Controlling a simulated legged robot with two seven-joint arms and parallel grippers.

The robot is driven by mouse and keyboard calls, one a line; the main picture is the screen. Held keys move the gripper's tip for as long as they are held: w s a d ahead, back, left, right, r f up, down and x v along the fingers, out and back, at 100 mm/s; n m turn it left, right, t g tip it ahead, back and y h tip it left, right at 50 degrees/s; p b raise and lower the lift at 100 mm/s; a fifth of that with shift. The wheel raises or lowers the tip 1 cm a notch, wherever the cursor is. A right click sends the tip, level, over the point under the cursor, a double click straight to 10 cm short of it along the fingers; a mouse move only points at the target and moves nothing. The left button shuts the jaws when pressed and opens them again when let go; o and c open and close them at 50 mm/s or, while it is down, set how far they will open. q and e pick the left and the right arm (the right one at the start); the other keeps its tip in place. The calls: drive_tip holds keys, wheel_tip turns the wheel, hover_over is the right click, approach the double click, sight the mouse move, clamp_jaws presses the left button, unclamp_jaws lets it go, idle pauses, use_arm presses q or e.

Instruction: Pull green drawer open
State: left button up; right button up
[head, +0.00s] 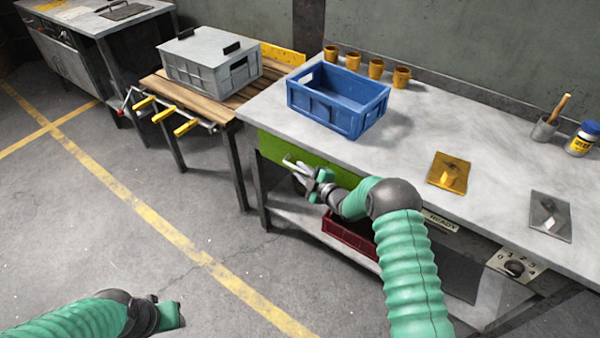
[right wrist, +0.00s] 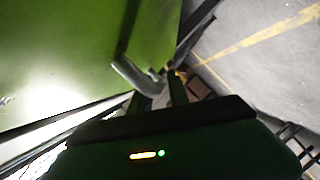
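The green drawer (head: 274,147) sits under the left end of the workbench top, its front looking flush with the bench. Its front fills the upper left of the right wrist view (right wrist: 60,50). A pale curved handle (right wrist: 128,74) stands out from it. My right gripper (head: 298,168) is at the drawer front by the handle. In the right wrist view the handle's end runs in by the fingers (right wrist: 164,92); whether they grip it is unclear. My left gripper (head: 170,315) is low at the left over the floor, away from the drawer, its fingers not clear.
A blue crate (head: 335,112) stands on the workbench (head: 440,125) above the drawer. A dark red bin (head: 347,236) is on the shelf below. A wooden table (head: 197,97) with a grey crate (head: 208,64) stands left. The floor in front of the drawer is clear.

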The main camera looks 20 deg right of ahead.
drive_tip(key=shift+w+f, duration=0.15)
drive_tip(key=shift+w, duration=0.2)
drive_tip(key=shift+c, duration=0.3)
drive_tip(key=shift+a, duration=0.2)
clamp_jaws()
drive_tip(key=shift+s, duration=0.1)
drive_tip(key=shift+d, duration=0.15)
idle(0.5)
